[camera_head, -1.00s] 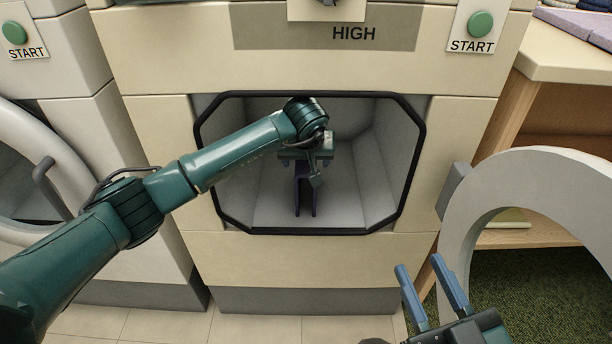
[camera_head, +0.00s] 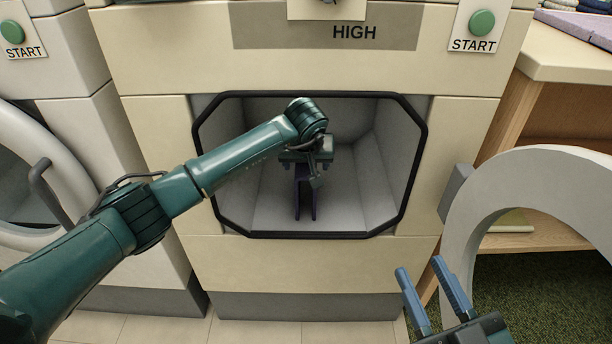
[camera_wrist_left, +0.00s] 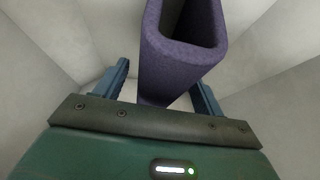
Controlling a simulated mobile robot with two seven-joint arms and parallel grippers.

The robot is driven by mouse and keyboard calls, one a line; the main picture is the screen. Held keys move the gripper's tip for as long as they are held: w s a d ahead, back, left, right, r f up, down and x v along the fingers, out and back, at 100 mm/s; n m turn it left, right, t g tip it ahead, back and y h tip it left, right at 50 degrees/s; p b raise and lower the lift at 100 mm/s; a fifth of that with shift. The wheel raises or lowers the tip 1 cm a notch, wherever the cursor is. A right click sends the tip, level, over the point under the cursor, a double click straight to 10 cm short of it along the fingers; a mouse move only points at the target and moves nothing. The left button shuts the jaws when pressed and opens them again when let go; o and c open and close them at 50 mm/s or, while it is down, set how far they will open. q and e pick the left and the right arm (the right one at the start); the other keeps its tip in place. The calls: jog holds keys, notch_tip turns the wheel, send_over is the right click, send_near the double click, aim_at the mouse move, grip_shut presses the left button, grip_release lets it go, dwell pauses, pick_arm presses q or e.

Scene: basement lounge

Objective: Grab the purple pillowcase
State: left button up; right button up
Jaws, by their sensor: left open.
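The purple pillowcase (camera_wrist_left: 178,62) stands as a folded, hollow shape between the two blue fingers of my left gripper in the left wrist view. In the head view, a dark purple two-legged shape (camera_head: 313,200), apparently the pillowcase, shows below the gripper inside the dryer drum. My left gripper (camera_head: 305,163) is open inside the dryer opening, with its fingers on either side of the pillowcase, gaps showing beside it. The gripper body hides part of the pillowcase. My right gripper (camera_head: 420,265) is open and empty, low in front of the dryer.
The beige dryer (camera_head: 310,262) has a black-rimmed opening (camera_head: 417,165) around my left arm. Its round grey door (camera_head: 475,185) stands open at the right, close to my right gripper. A wooden shelf unit (camera_head: 560,65) holds folded cloths. Another machine (camera_head: 75,135) stands at the left.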

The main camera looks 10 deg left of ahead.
pick_arm(q)
jog(key=shift+c, duration=0.2)
jog(key=c, duration=1)
jog(key=shift+c, duration=0.3)
jog(key=shift+r, duration=0.15)
